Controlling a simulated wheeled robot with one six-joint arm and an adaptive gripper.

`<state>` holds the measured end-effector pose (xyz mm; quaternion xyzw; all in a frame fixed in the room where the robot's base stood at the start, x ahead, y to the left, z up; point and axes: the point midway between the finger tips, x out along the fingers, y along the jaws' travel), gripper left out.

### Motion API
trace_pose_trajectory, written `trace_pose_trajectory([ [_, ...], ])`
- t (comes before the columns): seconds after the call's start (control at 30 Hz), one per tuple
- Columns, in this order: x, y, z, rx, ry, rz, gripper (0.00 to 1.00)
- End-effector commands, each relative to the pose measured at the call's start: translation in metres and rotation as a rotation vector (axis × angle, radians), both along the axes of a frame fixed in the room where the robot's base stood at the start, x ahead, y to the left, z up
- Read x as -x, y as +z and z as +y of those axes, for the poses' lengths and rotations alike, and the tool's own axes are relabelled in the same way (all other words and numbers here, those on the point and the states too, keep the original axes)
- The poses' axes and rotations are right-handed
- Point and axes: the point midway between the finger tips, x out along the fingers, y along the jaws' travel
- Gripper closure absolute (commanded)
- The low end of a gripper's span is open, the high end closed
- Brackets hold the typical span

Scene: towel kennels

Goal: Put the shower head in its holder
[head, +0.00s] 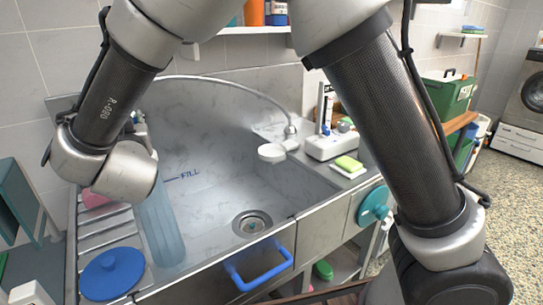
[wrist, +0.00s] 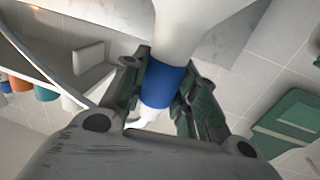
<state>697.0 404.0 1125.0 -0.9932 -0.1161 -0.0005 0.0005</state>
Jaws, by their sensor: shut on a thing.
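My gripper (wrist: 163,90) is shut around a white handle with a blue band (wrist: 165,84), which I take to be the shower head. Its pale, wider part (wrist: 190,25) runs out of the top of the wrist view. In the head view my wrist hides most of the gripper and the shower head, above the left side of the sink. A thin grey hose (head: 235,84) arcs over the basin to its right side. A small white fitting (head: 190,51) is on the wall below the shelf; I cannot tell whether it is the holder.
The sink (head: 215,200) has an open basin with a drain. A white disc-shaped piece (head: 272,152) hangs over its right side. A yellow-green sponge (head: 348,164) lies on the right ledge.

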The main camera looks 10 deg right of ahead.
Motion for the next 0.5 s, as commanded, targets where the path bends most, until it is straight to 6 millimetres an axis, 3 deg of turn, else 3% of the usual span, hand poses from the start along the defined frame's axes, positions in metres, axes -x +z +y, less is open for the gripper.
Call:
trace_pose_trajectory([
  [0.3, 0.000, 0.042, 0.000, -0.002, -0.001, -0.001, 1.00],
  [0.5, -0.001, 0.051, -0.001, -0.001, -0.001, 0.000, 1.00],
])
